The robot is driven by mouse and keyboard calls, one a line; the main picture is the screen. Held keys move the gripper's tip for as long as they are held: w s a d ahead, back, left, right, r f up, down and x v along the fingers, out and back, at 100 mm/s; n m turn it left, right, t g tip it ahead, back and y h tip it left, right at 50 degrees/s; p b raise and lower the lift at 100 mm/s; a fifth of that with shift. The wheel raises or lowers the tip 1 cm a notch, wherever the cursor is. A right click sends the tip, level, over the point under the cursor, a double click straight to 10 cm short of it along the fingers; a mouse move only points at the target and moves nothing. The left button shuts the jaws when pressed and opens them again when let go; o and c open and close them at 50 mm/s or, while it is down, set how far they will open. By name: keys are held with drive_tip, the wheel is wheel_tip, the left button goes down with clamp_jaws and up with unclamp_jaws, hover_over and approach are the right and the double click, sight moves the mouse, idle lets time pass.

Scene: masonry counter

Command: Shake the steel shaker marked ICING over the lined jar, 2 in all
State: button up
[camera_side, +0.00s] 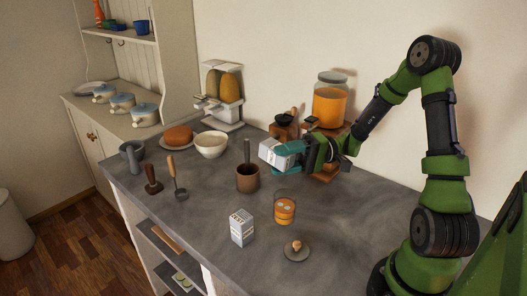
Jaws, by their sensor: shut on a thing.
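A brown pot (247,179) with an upright handle stands below and left of the held shaker. A small round dish (296,251) is near the front. A white bowl (211,145), ladle and grey mortar lie left. A large orange-filled jar (329,104) stands behind my gripper.

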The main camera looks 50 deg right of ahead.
drive_tip(key=m+h, duration=0.1)
drive_tip(key=m, duration=0.2)
drive_tip(key=shift+m+g, duration=0.3)
drive_tip(key=m+g, duration=0.1)
drive_tip(key=m, duration=0.1)
drive_tip(key=m+h, duration=0.1)
drive_tip(key=m, duration=0.1)
drive_tip(key=shift+s+g+h, duration=0.1)
drive_tip(key=shift+g+h, duration=0.2)
drive_tip(key=shift+g, duration=0.1)
drive_tip(key=m, duration=0.1)
drive_tip(key=m+g, duration=0.2)
drive_tip(key=shift+s+r+m+h, duration=0.2)
drive_tip(key=shift+s+m+h, duration=0.1)
drive_tip(key=shift+m+h, duration=0.1)
drive_tip(key=m+g, duration=0.1)
drive_tip(key=m, duration=0.1)
drive_tip(key=m+g, duration=0.1)
drive_tip(key=shift+s+r+g, duration=0.25)
drive_tip(key=shift+s+g, duration=0.05)
drive_tip(key=shift+s, duration=0.1)
